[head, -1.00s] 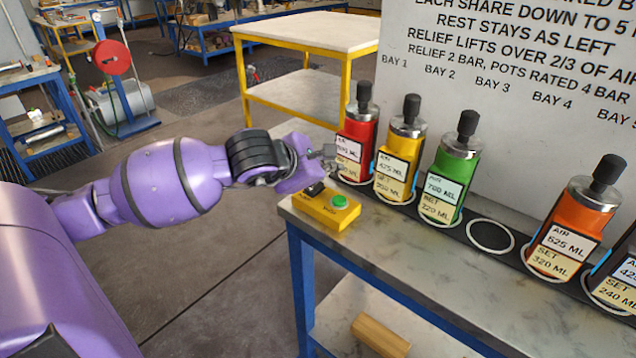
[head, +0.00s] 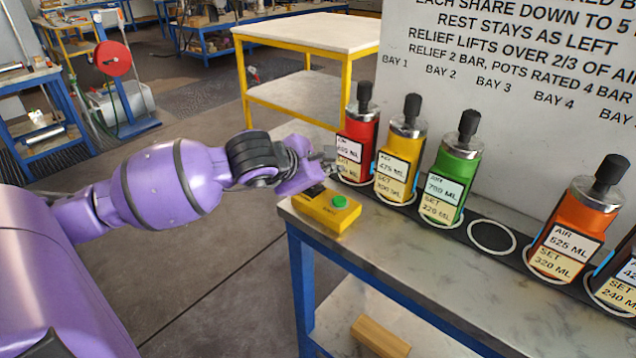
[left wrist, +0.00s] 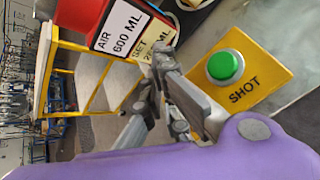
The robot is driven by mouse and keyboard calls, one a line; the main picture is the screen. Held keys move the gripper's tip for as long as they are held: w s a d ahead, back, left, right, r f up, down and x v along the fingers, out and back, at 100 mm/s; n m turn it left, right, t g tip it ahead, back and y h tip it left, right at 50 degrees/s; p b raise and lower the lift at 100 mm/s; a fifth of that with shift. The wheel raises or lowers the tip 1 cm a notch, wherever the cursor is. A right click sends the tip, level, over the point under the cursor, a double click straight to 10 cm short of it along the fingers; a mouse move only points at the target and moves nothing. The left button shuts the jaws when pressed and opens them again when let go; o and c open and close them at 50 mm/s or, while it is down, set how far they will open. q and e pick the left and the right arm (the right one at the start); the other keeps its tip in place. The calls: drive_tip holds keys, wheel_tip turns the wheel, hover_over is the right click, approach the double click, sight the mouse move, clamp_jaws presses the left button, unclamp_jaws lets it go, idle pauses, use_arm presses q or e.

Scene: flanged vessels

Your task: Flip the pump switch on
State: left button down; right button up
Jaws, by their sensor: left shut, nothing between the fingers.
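The yellow pump box (head: 326,214) sits on the near left corner of the bench, with a green button (head: 339,201) on top. A dark switch (head: 314,190) shows at the box's far left, partly covered by my left gripper (head: 325,168). The gripper is shut and empty, low over that end of the box. In the left wrist view the fingers (left wrist: 160,88) are beside the yellow box (left wrist: 262,82), marked SHOT by its green button (left wrist: 225,66). The switch is hidden there, so its position and any contact cannot be told. My right gripper is not in view.
A red vessel (head: 358,135) stands close behind the gripper. Yellow (head: 402,150), green (head: 455,170) and orange (head: 570,230) vessels follow to the right in a black rack, with an empty ring (head: 491,236) between green and orange. The grey bench top (head: 400,235) in front is clear.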

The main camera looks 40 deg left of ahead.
sight(321, 194)
use_arm(q)
drive_tip(key=shift+s+r, duration=0.1)
drive_tip(key=shift+r, duration=0.65)
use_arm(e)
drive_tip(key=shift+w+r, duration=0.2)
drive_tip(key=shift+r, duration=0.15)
use_arm(q)
drive_tip(key=shift+r+p, duration=0.1)
drive_tip(key=shift+p, duration=0.2)
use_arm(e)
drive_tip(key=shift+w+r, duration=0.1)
use_arm(q)
drive_tip(key=r, duration=0.1)
drive_tip(key=r+p, duration=0.1)
drive_tip(key=r, duration=0.1)
drive_tip(key=r+p, duration=0.1)
drive_tip(key=shift+s+r, duration=0.35)
drive_tip(key=shift+s, duration=0.05)
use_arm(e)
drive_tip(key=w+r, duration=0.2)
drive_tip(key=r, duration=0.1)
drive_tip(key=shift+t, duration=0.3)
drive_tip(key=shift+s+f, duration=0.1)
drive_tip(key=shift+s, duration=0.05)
